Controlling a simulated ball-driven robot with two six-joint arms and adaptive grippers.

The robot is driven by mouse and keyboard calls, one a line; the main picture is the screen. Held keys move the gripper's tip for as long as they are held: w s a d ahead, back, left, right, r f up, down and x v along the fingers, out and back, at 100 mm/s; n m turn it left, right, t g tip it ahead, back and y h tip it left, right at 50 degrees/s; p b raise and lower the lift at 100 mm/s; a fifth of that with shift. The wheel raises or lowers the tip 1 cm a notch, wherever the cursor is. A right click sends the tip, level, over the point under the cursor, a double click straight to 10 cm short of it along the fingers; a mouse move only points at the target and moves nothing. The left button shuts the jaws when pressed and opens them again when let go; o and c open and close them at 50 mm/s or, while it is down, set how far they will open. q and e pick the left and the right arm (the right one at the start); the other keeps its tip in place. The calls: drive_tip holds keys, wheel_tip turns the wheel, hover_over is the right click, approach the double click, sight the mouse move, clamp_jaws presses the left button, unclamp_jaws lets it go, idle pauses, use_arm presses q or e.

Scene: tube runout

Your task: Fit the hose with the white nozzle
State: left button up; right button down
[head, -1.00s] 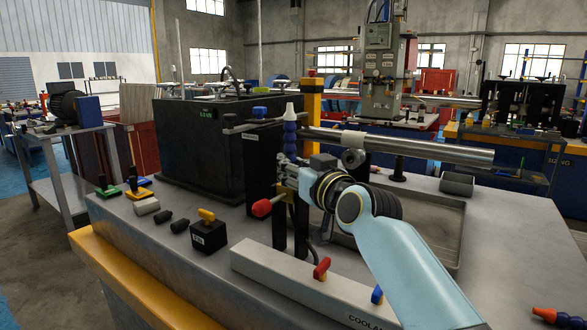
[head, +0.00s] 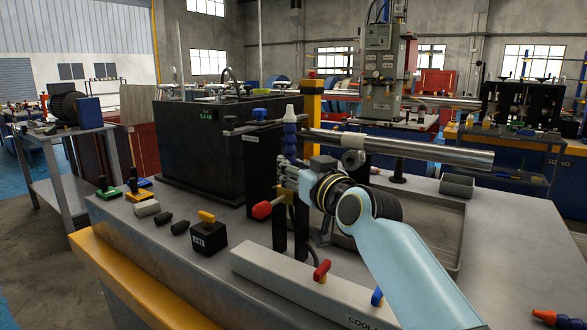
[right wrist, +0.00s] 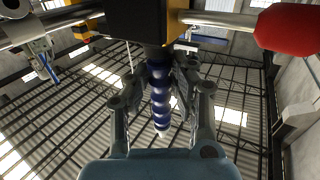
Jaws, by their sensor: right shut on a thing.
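The hose with the white nozzle (head: 290,112) is a blue segmented hose standing upright near the middle of the head view, white tip on top. My right gripper (head: 287,172) comes from the right and is shut on it low down. The right wrist view looks up along the blue hose (right wrist: 160,95) between the fingers of my right gripper (right wrist: 162,85). The hose's lower end meets or nearly meets a black block (right wrist: 150,20); I cannot tell whether it is seated. A red knob (head: 262,209) sits left of the gripper. My left gripper is not in view.
A hose with an orange nozzle (head: 545,316) lies at the bench's right front. A steel bar (head: 440,152) runs behind my right wrist. A long grey box with a red lever (head: 321,270) and a blue lever (head: 376,298) lies in front. A black box (head: 208,238) stands left.

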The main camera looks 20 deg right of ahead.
drive_tip(key=shift+s+f+b, duration=0.1)
drive_tip(key=shift+f+b, duration=0.3)
drive_tip(key=shift+f, duration=0.15)
drive_tip(key=shift+f+p, duration=0.15)
drive_tip(key=shift+p, duration=0.2)
idle(0.5)
drive_tip(key=shift+f+b, duration=0.45)
idle(0.6)
drive_tip(key=c, duration=1.4)
unclamp_jaws()
drive_tip(key=o, duration=0.3)
drive_tip(key=shift+d, duration=0.1)
drive_tip(key=shift+o, duration=0.2)
drive_tip(key=o, duration=0.5)
drive_tip(key=shift+r, duration=0.15)
